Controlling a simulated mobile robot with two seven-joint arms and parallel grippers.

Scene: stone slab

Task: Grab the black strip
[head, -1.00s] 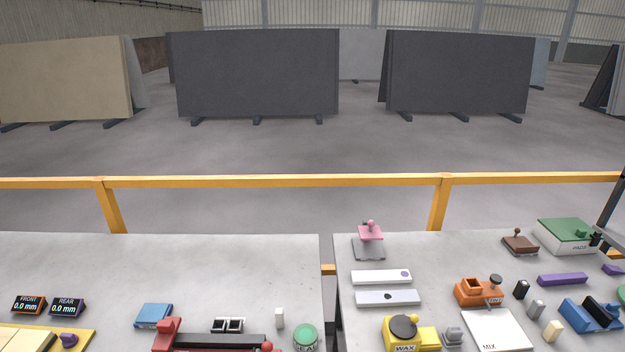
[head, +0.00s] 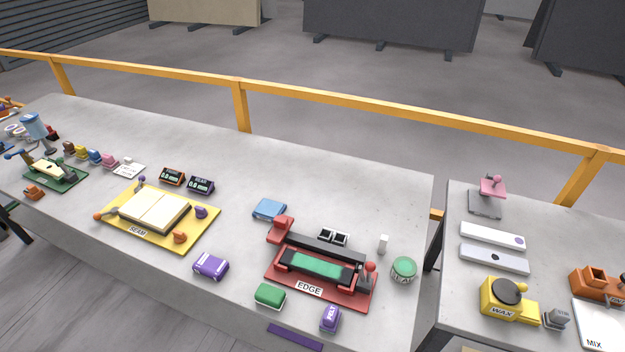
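A red fixture marked EDGE (head: 290,278) sits on the slab right of centre. A long black bar (head: 345,254) runs along its back side; it is the most strip-like black thing in view, but I cannot tell if it is loose or part of the fixture. A green block (head: 315,265) lies in front of it between dark clamps. Neither of my grippers shows in the head view.
A yellow SEAM board (head: 122,228) is on the left. Purple (head: 211,266) and green (head: 270,295) blocks and a purple strip (head: 295,337) lie near the front edge. A gap separates the right-hand slab with the WAX pot (head: 505,300). The back middle is clear.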

